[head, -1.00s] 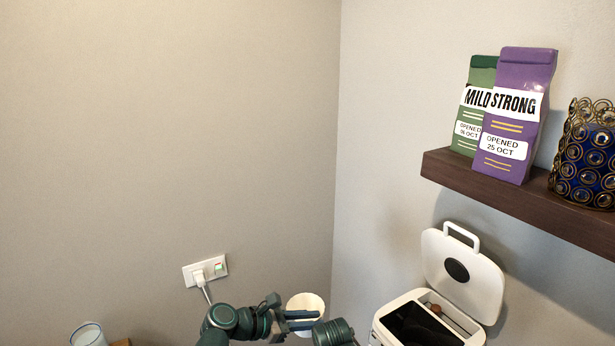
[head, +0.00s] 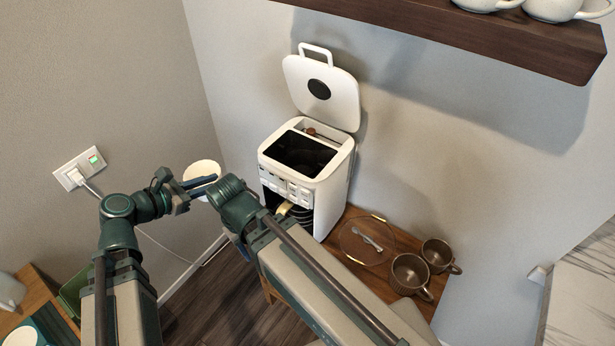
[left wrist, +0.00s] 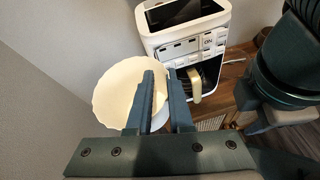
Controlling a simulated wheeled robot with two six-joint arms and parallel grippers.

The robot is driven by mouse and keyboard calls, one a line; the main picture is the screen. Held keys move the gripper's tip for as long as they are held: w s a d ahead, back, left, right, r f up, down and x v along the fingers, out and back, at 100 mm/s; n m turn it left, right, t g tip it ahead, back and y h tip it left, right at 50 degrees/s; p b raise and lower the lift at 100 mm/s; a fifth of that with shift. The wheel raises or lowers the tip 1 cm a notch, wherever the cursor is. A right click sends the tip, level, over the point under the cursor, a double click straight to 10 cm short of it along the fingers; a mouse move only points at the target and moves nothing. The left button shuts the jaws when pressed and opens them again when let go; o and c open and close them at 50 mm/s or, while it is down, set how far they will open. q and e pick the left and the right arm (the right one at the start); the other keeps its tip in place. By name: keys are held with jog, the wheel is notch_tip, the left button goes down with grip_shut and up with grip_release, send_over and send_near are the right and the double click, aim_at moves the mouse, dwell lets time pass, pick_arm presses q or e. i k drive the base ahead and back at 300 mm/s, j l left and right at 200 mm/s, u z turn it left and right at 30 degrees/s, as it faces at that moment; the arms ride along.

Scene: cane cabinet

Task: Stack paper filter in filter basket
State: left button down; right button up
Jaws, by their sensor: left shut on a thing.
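The paper filter (head: 203,170), a white cup with a scalloped rim, is in my left gripper (head: 208,184). The left gripper is shut on its wall. In the left wrist view the filter (left wrist: 108,95) hangs left of and behind the fingers (left wrist: 160,85), with its open side showing. It is held in the air, left of the white coffee machine (head: 333,188). The machine's lid (head: 322,93) is up, and its top has a dark opening (head: 300,155). I cannot make out the filter basket clearly in that dark opening. My right gripper is not clearly seen.
A carafe with a cream handle (left wrist: 195,85) sits in the machine's front bay. On the wooden table (head: 345,212) to its right are brown mugs (head: 410,276) and a round glass piece. A shelf (head: 480,35) overhangs at upper right. My right arm crosses in front of the machine.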

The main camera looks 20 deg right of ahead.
aim_at(301, 166)
jog(key=k+l+z, duration=0.2)
jog(key=k+l, duration=0.25)
jog(key=k+l+z, duration=0.2)
jog(key=k+l, duration=0.25)
jog(key=l, duration=0.2)
jog(key=i+l, duration=0.1)
jog(key=l, duration=0.35)
jog(key=l+z, duration=0.15)
jog(key=l, duration=0.25)
jog(key=i+l, duration=0.1)
jog(key=i, duration=0.25)
